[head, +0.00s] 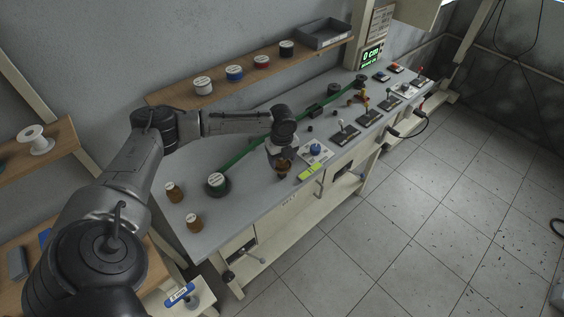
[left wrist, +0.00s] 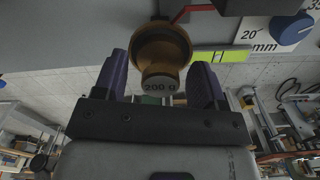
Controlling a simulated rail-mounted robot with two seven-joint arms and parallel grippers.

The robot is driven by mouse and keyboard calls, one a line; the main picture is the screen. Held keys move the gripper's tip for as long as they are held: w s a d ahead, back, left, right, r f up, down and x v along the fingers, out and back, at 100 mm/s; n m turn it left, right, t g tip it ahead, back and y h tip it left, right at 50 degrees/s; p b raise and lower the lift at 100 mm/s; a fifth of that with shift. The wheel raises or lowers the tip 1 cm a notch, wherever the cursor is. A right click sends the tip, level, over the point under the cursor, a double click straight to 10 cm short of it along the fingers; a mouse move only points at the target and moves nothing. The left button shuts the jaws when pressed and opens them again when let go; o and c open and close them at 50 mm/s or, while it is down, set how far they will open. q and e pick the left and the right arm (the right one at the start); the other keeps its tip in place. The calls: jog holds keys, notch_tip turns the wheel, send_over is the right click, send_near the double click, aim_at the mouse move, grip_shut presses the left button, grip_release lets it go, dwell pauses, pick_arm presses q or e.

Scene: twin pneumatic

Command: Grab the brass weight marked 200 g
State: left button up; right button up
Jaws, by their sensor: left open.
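The brass weight (left wrist: 160,50) marked "200 g" fills the gap between the two purple fingers of my left gripper (left wrist: 162,75) in the left wrist view. Its label faces the camera. The fingers stand apart on either side of it, and I cannot tell whether either touches it. In the head view my left gripper (head: 282,160) is over the front part of the bench, with the brass weight (head: 284,174) just below it, partly hidden. My right gripper is not in view.
Two brown weights (head: 194,221) stand at the bench's near end. A spool on a green bar (head: 217,181), a blue knob (head: 315,149) on a white plate and a yellow-green level (head: 310,172) are nearby. Several levers line the front edge. A wooden shelf (head: 215,92) holds spools behind.

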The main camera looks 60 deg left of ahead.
pick_arm(q)
jog(key=c, duration=1.1)
